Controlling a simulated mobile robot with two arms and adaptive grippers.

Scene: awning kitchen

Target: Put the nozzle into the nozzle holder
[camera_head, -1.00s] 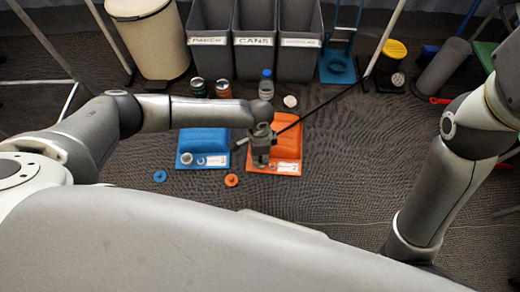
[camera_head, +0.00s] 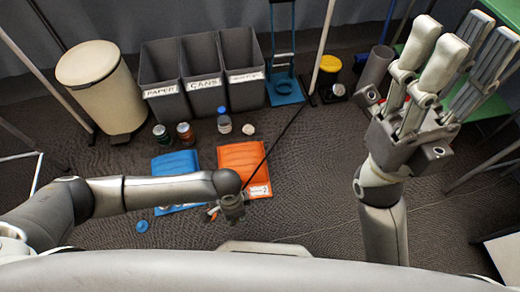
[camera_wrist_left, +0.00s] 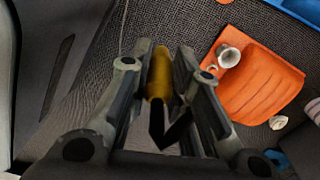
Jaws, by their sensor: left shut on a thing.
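My left gripper (camera_head: 232,207) is shut on a yellow thing (camera_wrist_left: 160,72), seen between its fingers in the left wrist view; I cannot tell whether this is the nozzle. It is just in front of the orange pad (camera_head: 242,160), low over the floor. A thin black rod (camera_head: 275,145) runs from near the gripper to the upper right. In the wrist view a pale funnel-shaped piece (camera_wrist_left: 229,56) sits at an edge of the orange pad (camera_wrist_left: 265,90). A blue pad (camera_head: 176,163) lies left of it. I cannot tell which is the nozzle holder. My right gripper (camera_head: 462,45) is open and empty, raised at right.
Two cans (camera_head: 185,133), a bottle (camera_head: 224,122) and a small white thing (camera_head: 248,129) stand behind the pads. Grey bins (camera_head: 206,85) and a beige bin (camera_head: 98,80) are further back. A blue disc (camera_head: 142,227) lies at front left. Floor right of the pads is clear.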

